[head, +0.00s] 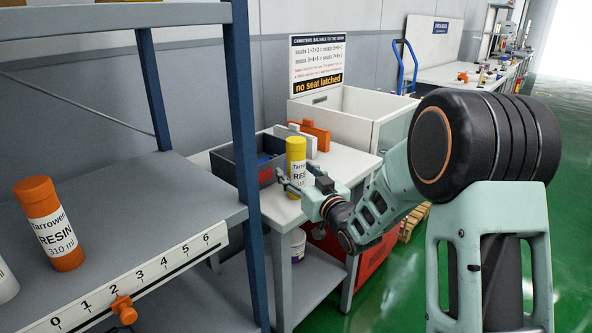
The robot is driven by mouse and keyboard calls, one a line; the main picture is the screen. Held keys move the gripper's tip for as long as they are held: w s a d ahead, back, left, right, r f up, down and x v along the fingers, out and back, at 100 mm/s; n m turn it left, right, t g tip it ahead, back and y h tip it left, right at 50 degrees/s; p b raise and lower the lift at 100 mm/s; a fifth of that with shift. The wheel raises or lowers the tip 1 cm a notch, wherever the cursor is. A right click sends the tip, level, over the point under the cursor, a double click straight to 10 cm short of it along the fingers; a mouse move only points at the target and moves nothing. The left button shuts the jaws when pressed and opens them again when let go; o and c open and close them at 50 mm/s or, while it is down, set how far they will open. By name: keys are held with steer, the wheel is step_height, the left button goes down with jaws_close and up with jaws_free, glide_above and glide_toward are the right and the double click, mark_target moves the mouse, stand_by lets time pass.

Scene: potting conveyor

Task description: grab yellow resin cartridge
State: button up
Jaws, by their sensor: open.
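The yellow resin cartridge (296,153) stands upright on the small white table (353,166), with a white label around its middle. My gripper (298,178) is at the cartridge's lower part, its fingers reaching toward it from the front right. The fingers look spread, one near the cartridge's left lower side and one to its right. I cannot tell whether they touch it. The cartridge's base is partly hidden by my gripper.
A dark grey bin (237,163) stands left of the yellow cartridge. Orange (317,134) and white block-like items stand behind it. A grey shelf (150,200) with a blue post (240,110) is at the near left, holding an orange resin cartridge (52,225). A white open box (345,112) stands behind.

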steer(key=shift+w+a, duration=0.3)
steer(key=shift+w, duration=0.1)
steer(key=c, duration=1.5)
steer(key=shift+r, duration=0.1)
jaws_close()
steer(key=shift+r, duration=0.1)
